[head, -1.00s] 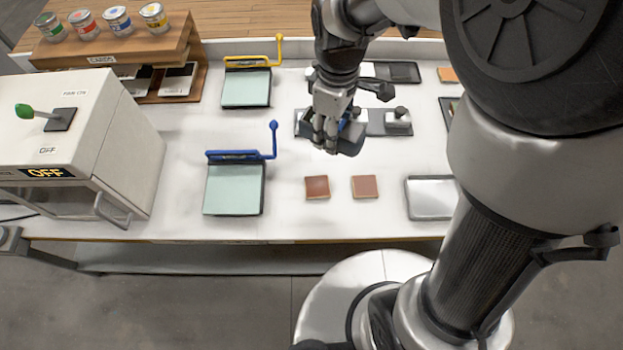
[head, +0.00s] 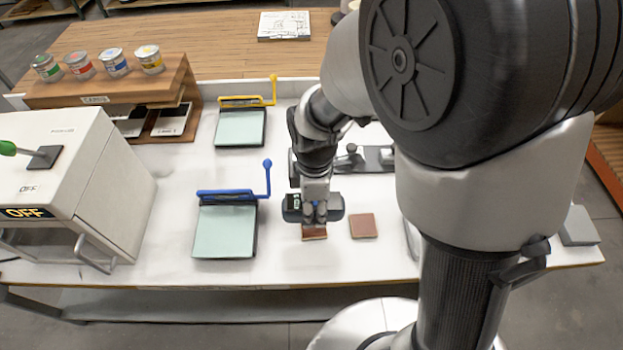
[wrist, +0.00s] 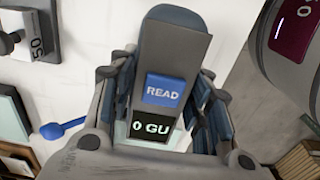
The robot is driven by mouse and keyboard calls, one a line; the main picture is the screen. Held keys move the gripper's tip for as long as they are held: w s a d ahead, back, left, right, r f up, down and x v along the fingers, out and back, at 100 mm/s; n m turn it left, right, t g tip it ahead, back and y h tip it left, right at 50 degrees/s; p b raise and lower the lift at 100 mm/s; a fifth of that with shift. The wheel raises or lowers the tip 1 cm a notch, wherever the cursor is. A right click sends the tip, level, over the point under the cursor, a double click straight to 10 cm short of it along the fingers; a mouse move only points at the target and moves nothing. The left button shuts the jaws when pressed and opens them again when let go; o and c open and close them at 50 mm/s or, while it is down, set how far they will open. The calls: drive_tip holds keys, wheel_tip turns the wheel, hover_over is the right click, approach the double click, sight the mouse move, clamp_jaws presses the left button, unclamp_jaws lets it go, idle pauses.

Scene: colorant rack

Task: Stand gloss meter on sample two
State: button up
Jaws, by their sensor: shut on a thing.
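My gripper (head: 314,212) is shut on the gloss meter (head: 335,207), a dark grey block. In the wrist view the meter (wrist: 172,45) sits between the fingers, with a blue READ button (wrist: 165,90) and a display reading 0 GU (wrist: 151,130). In the head view the meter is over the left red-brown sample tile (head: 314,233) and hides its far part. I cannot tell whether it touches the tile. A second red-brown tile (head: 363,226) lies just to the right, uncovered. No number is readable on either tile.
A drawdown plate with a blue bar (head: 226,230) lies left of the tiles, and one with a yellow bar (head: 240,128) lies behind it. A white cabinet reading OFF (head: 60,180) stands at left. A grey holder (head: 375,158) is behind my gripper.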

sight(314, 218)
drive_tip(key=shift+f+b, duration=0.7)
drive_tip(key=shift+f, duration=1.85)
drive_tip(key=shift+f, duration=0.15)
drive_tip(key=o, duration=1.4)
wheel_tip(314, 218, up, 12)
drive_tip(key=p, duration=0.3)
drive_tip(key=shift+r+p, duration=0.25)
drive_tip(key=shift+p, duration=0.15)
drive_tip(key=s+d+r+m+t, duration=0.4)
drive_tip(key=s+d+r+m, duration=0.6)
drive_tip(key=m, duration=0.7)
drive_tip(key=s+r, duration=0.3)
drive_tip(key=r, duration=0.1)
drive_tip(key=shift+s+d+r+m+t, duration=0.2)
drive_tip(key=shift+s+d+m+t, duration=0.1)
drive_tip(key=shift+d, duration=0.1)
